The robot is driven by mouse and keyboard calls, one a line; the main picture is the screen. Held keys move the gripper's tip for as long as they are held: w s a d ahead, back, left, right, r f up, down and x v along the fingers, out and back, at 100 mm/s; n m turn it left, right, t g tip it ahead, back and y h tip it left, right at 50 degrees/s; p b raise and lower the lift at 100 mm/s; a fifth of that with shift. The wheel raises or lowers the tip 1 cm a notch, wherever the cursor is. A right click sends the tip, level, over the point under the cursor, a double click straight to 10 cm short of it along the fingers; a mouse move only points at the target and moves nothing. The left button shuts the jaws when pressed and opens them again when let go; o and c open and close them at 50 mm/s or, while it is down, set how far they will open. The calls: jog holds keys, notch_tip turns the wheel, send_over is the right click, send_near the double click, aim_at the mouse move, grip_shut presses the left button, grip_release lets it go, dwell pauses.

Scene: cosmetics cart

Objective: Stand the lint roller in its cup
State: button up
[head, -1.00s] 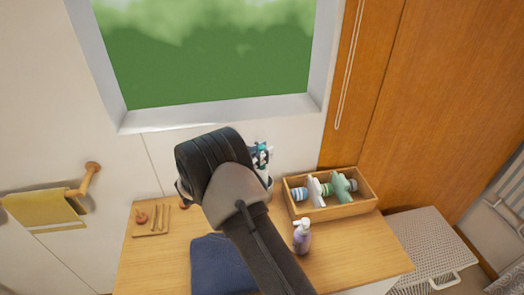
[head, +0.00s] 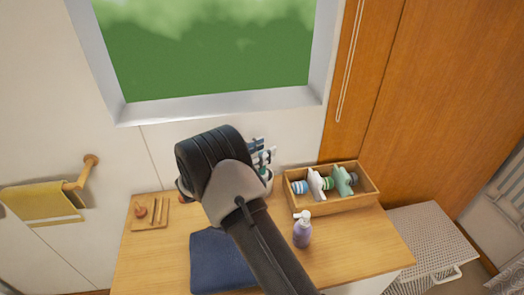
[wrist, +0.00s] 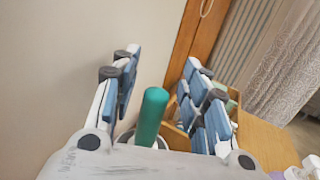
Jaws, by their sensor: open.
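The lint roller shows as an upright teal cylinder, its handle (wrist: 150,117), in the wrist view. It stands between the two fingers of my gripper (wrist: 162,72), with clear gaps on both sides. In the head view my gripper (head: 263,154) is open behind my arm, over the back of the cart top. A bit of the teal handle (head: 263,170) shows below the fingers. The pale cup (head: 269,184) is partly hidden by my arm; in the wrist view only a bit of a pale rim shows at the handle's base. The roller's lower part is hidden.
A wooden box (head: 340,207) with striped, white and green items stands to the right. A purple pump bottle (head: 302,232) and a folded navy cloth (head: 213,262) are in front. A small wooden tray (head: 147,228) lies at left. The wall is close behind.

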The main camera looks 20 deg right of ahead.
jog(key=shift+a, duration=0.1)
jog(key=v, duration=1.1)
jog(key=shift+a, duration=0.4)
jog(key=shift+s, duration=0.1)
